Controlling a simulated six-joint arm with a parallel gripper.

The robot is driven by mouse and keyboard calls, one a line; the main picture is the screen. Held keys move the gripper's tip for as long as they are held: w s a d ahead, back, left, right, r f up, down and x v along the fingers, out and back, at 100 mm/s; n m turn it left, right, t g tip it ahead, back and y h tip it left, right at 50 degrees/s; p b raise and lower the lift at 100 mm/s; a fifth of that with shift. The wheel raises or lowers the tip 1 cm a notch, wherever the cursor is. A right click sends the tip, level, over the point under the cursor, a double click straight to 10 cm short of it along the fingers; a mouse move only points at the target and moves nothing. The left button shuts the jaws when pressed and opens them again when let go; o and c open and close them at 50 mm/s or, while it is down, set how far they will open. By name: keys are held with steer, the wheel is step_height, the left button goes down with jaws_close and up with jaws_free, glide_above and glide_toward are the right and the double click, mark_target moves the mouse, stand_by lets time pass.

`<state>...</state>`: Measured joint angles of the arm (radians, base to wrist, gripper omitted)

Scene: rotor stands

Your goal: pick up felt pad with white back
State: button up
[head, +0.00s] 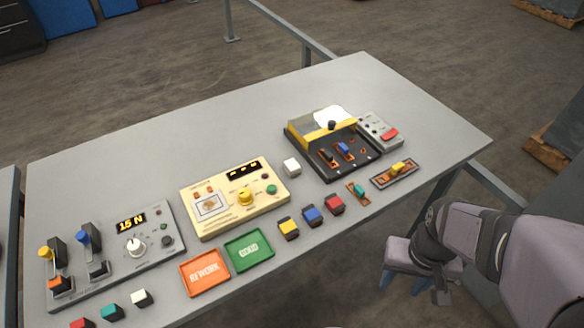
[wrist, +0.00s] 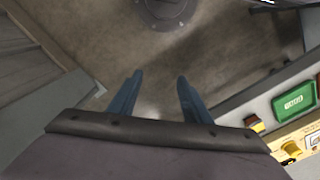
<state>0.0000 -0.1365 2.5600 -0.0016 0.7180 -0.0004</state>
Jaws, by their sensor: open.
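Two small white-topped blocks show in the head view, and I cannot tell which is the felt pad with the white back. One white block (head: 291,166) lies by the right end of the cream panel. Another white-topped block (head: 141,298) with a dark side lies at the near left, in a row with a teal block (head: 112,313) and a red block (head: 81,323). My gripper (head: 412,287) is open and empty off the table's near right edge. In the wrist view its two blue fingers (wrist: 158,92) stand apart over the floor. Neither white block is clear there.
Yellow (head: 288,229), blue (head: 312,215) and red (head: 334,204) blocks stand along the near edge. An orange REWORK tray (head: 205,290) and a green tray (head: 249,267) lie beside them. A dark-based machine (head: 352,172) stands right. The table's (head: 190,140) far side is bare.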

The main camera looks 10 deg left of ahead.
steer(key=shift+o, duration=0.4)
steer(key=shift+w, duration=0.1)
steer(key=n+t+y+b, duration=0.1)
steer(key=n+t+y, duration=0.2)
steer(key=n, duration=0.6)
glide_toward(292, 165)
steer(key=f, duration=0.2)
steer(key=shift+w+p+x, duration=0.15)
steer(key=shift+p+x, duration=0.7)
steer(key=shift+x, duration=0.9)
steer(key=shift+w+p+x, duration=0.15)
steer(key=shift+p+x, duration=0.7)
steer(key=shift+x, duration=0.9)
steer(key=shift+a+r, duration=0.15)
steer(key=c, duration=1.1)
